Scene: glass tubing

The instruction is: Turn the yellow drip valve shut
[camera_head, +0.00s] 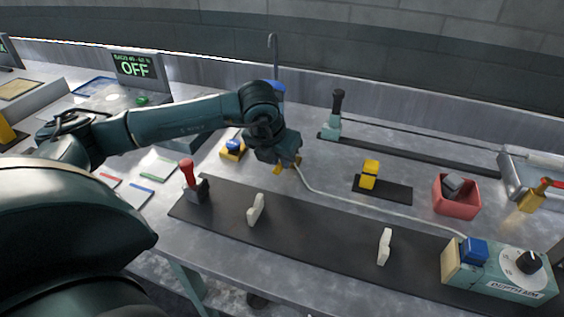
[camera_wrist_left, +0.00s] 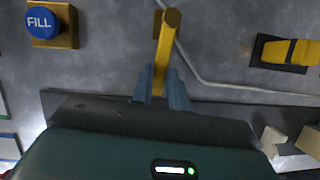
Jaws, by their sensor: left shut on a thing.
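The yellow drip valve (camera_wrist_left: 167,45) shows in the left wrist view as a yellow lever with a rounded end. In the head view only a bit of yellow (camera_head: 278,169) shows below my left gripper (camera_head: 286,163). In the left wrist view the two blue-grey fingers of my left gripper (camera_wrist_left: 160,88) are shut on the lever, one on each side. The valve's base is mostly hidden behind the lever and fingers. A thin pale tube (camera_head: 350,206) runs from beside the gripper to the right. My right gripper is not in view.
A blue FILL button (camera_wrist_left: 41,22) on a yellow base is left of the valve. A yellow block (camera_head: 370,170) on a dark plate, a red bin (camera_head: 457,203) and a dial box (camera_head: 500,276) are to the right. White brackets (camera_head: 256,209) stand on the dark mat in front.

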